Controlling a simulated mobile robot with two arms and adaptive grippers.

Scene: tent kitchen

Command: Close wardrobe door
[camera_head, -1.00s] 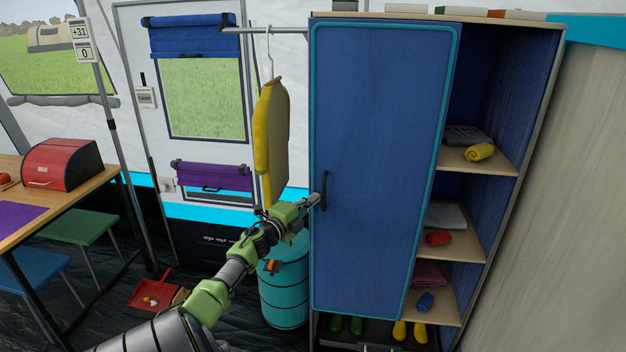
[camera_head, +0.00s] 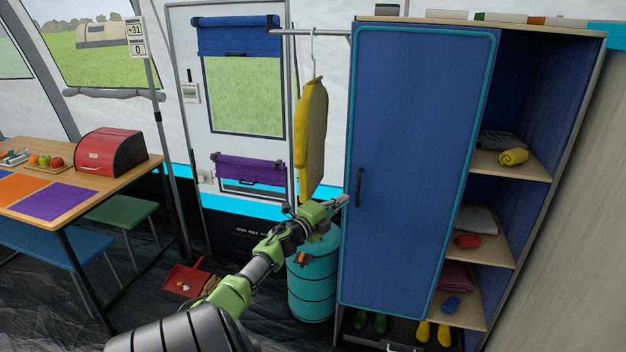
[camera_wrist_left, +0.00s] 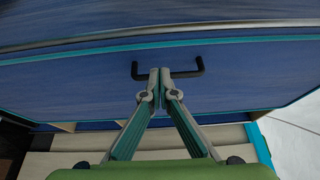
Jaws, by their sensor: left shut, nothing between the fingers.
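The wardrobe (camera_head: 583,128) stands at the right in the head view. Its blue door (camera_head: 415,150) with teal trim covers the left part of the front, and the shelves to the right are exposed. The dark door handle (camera_head: 359,187) is near the door's left edge. My left gripper (camera_head: 345,200) is shut and empty, just left of the handle. In the wrist view the shut fingertips (camera_wrist_left: 166,73) overlap the middle of the handle (camera_wrist_left: 196,69), in front of the blue door; I cannot tell whether they touch it. My right gripper is not in view.
The shelves hold folded cloths and a yellow roll (camera_head: 513,157). A yellow garment (camera_head: 312,135) hangs left of the wardrobe, above a teal barrel (camera_head: 312,285). A table (camera_head: 125,178) with a red box (camera_head: 110,152) is at the left. A red dustpan (camera_head: 185,282) lies on the floor.

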